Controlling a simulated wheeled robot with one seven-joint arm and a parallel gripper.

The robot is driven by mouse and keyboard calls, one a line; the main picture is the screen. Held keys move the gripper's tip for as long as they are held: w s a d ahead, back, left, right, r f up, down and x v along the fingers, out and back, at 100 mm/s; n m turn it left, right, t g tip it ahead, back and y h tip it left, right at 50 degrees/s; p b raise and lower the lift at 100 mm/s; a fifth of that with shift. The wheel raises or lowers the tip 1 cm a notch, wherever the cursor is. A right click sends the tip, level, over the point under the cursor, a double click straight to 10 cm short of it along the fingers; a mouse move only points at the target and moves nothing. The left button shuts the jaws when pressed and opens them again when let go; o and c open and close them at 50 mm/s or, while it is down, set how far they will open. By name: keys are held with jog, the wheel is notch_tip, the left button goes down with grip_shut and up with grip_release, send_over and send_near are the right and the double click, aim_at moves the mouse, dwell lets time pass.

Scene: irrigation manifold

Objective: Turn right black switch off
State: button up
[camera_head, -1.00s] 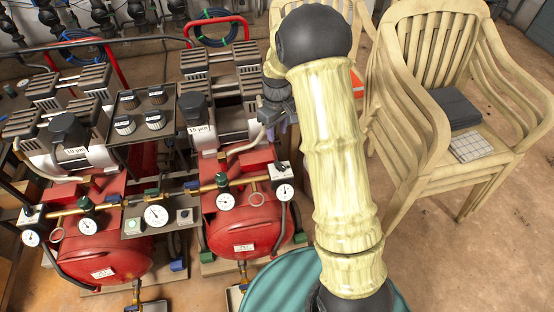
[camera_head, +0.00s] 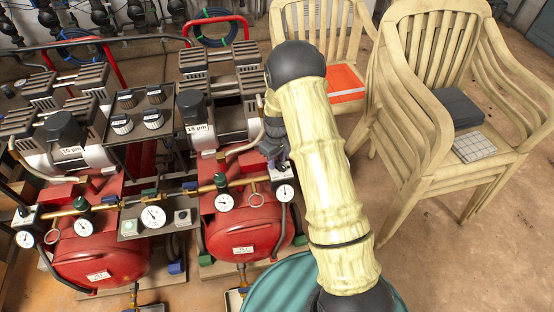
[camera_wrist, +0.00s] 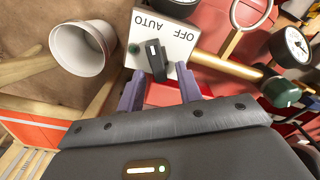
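The right switch box (camera_head: 285,172) is on the right compressor's pipework, partly hidden by my gripper (camera_head: 280,158). In the wrist view its white face (camera_wrist: 180,72) shows AUTO and OFF upside down and a small green round part. The black switch (camera_wrist: 157,62) stands out from this face, its pale mark at the end nearer the lettering. My gripper (camera_wrist: 160,92) is open, with its purple fingers apart on either side of the switch's near end. I cannot tell whether either finger touches it. A similar left switch box (camera_head: 25,216) is at the far left.
Gauges (camera_head: 225,202) and brass pipes crowd the compressor fronts above the red tanks (camera_head: 240,232). A white cup-shaped thing (camera_wrist: 82,48) is left of the box in the wrist view. Chairs (camera_head: 440,95) stand at the right. Floor (camera_head: 460,260) is open at lower right.

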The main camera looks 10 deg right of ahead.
grip_shut()
jog(key=shift+m+p, duration=0.35)
jog(key=shift+m, duration=0.15)
jog(key=m+p, duration=0.1)
jog(key=m, duration=0.1)
jog(key=m+p, duration=0.1)
jog(key=m, duration=0.1)
jog(key=shift+w+d+r+p, duration=0.1)
jog(key=shift+d+r+p, duration=0.05)
jog(key=shift+d+p, duration=0.2)
jog(key=m+p, duration=0.1)
jog(key=m, duration=0.2)
jog(key=shift+d, duration=0.15)
jog(key=shift+d+m+p, duration=0.2)
jog(key=shift+m+p, duration=0.65)
jog(key=shift+m, duration=1.15)
